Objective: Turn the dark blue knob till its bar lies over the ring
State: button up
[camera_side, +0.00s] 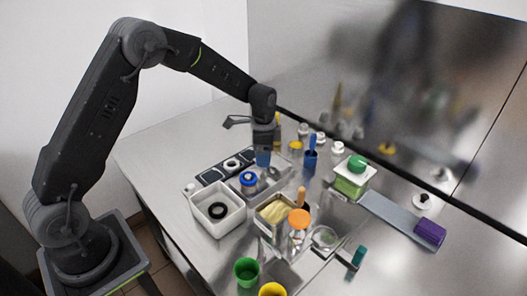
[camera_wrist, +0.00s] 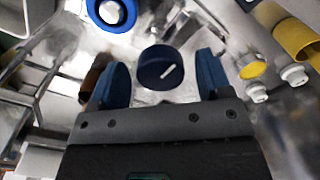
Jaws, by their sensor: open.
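The dark blue knob (camera_wrist: 160,67) shows in the wrist view as a round dark cap with a short white bar slanting up to the right. My gripper (camera_wrist: 162,62) has its two blue fingers apart, one on each side of the knob, with a gap visible on both sides. In the side view my gripper (camera_side: 263,158) points down over the back of the counter items, and I cannot pick out the knob there. I cannot make out for sure which mark is the task's ring.
A blue-rimmed round item (camera_side: 248,179) stands close by; it also shows in the wrist view (camera_wrist: 110,12). A white bin (camera_side: 203,222) holding a black ring (camera_side: 217,211) is in front.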

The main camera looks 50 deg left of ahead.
jog(key=c, duration=0.9)
jog(key=shift+n, duration=0.3)
jog(key=n, duration=0.3)
jog(key=shift+n, duration=0.3)
jog(key=n, duration=0.4)
jog(key=shift+n, duration=0.3)
jog(key=n, duration=0.4)
jog(key=shift+n, duration=2.5)
